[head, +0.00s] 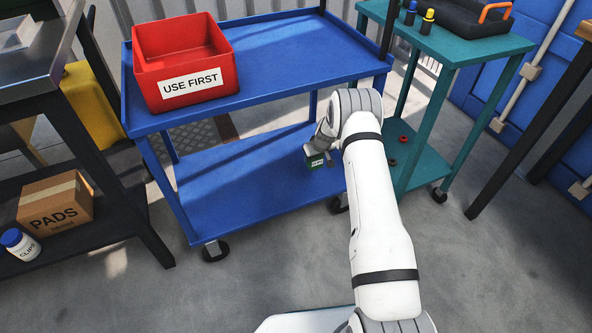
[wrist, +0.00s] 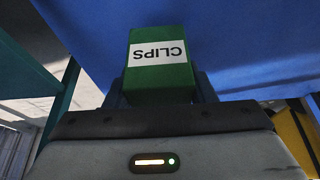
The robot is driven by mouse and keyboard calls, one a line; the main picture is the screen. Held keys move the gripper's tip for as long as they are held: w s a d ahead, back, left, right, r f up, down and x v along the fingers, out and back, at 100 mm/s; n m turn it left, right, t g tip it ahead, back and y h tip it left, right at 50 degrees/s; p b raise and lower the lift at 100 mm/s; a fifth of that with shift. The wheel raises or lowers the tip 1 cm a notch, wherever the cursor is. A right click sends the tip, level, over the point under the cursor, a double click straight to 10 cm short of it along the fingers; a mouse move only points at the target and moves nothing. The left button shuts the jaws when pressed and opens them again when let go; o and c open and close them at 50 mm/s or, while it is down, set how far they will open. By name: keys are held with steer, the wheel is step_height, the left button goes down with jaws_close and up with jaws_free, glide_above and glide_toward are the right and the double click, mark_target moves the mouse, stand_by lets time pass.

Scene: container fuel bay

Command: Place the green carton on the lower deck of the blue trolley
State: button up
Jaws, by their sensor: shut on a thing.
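The green carton (wrist: 160,85) has a white label reading CLIPS, upside down in the wrist view. My gripper (wrist: 160,98) is shut on it. The blue trolley (head: 280,60) has an upper and a lower deck. I cannot tell whether the carton touches the lower deck or hangs just above it.
A red USE FIRST bin (head: 185,60) stands on the upper deck, which overhangs the lower one. The lower deck is otherwise bare. A teal trolley (head: 425,165) stands close on the right. A dark bench (head: 75,130) with a PADS box (head: 55,203) stands left.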

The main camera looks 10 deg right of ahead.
step_height(320, 180, down, 7)
steer(key=shift+f+b, duration=0.15)
steer(key=shift+b, duration=0.95)
steer(key=shift+f+b, duration=0.25)
steer(key=shift+b, duration=0.05)
steer(key=o, duration=1.1)
steer(key=shift+c, duration=0.2)
steer(key=shift+r, duration=0.1)
